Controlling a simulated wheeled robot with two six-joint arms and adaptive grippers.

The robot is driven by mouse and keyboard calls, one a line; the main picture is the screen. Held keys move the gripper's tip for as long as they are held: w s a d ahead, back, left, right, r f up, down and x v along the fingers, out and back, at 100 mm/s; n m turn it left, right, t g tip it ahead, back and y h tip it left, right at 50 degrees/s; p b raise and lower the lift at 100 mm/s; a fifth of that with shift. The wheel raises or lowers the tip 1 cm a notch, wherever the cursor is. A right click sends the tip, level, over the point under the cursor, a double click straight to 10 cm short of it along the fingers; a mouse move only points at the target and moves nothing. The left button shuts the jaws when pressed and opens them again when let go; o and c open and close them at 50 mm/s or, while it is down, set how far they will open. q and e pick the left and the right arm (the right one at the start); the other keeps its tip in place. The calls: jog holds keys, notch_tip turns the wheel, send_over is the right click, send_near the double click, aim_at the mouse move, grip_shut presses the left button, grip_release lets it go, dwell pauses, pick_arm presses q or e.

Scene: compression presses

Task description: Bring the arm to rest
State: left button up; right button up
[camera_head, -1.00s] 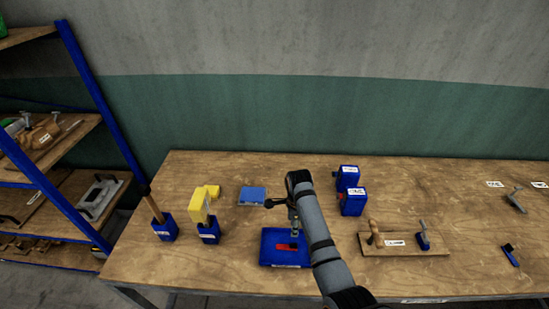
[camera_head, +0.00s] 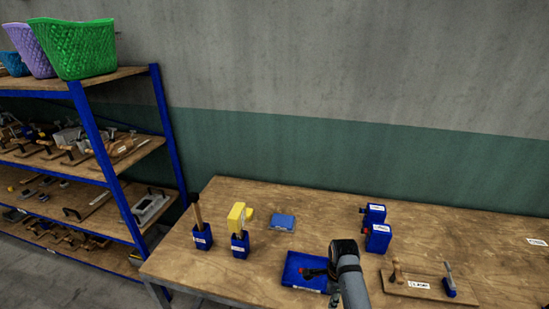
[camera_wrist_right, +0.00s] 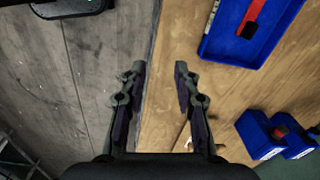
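My right arm (camera_head: 350,282) comes in from the bottom of the head view, just right of the blue tray. In the right wrist view my right gripper (camera_wrist_right: 159,76) is open, with nothing between its fingers, over the table's edge. The blue tray (camera_head: 290,277) lies on the table with a red, black-ended item in it; the arm partly covers this item in the head view. The tray also shows at the upper right of the wrist view (camera_wrist_right: 216,48). My left gripper is not in view.
The wooden table (camera_head: 250,285) also holds a fixture board (camera_head: 400,284), two blue boxes (camera_head: 377,239), a blue flat block (camera_head: 283,222), a yellow-topped tool (camera_head: 238,225) and a wooden-handled tool (camera_head: 200,228). A blue-framed shelf (camera_head: 95,140) with baskets stands at the left. Floor (camera_wrist_right: 75,70) lies beside the table.

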jog(key=s+d+r+n+t, duration=0.2)
jog(key=s+d+r+n, duration=0.15)
jog(key=s+n, duration=0.65)
jog(key=s+d+r+n+t, duration=0.1)
jog(key=s+d+r+n, duration=0.25)
jog(key=s+n, duration=0.6)
notch_tip(320, 180, down, 35)
jog(key=s+d+g+b, duration=0.1)
jog(key=s+d+b, duration=0.1)
jog(key=b, duration=0.6)
pick_arm(q)
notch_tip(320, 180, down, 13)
jog(key=b, duration=0.5)
pick_arm(e)
jog(key=s+d+f+g, duration=0.1)
jog(key=s+f, duration=1.7)
jog(key=f, duration=0.3)
jog(key=shift+s+h, duration=0.25)
jog(key=shift+h, duration=0.15)
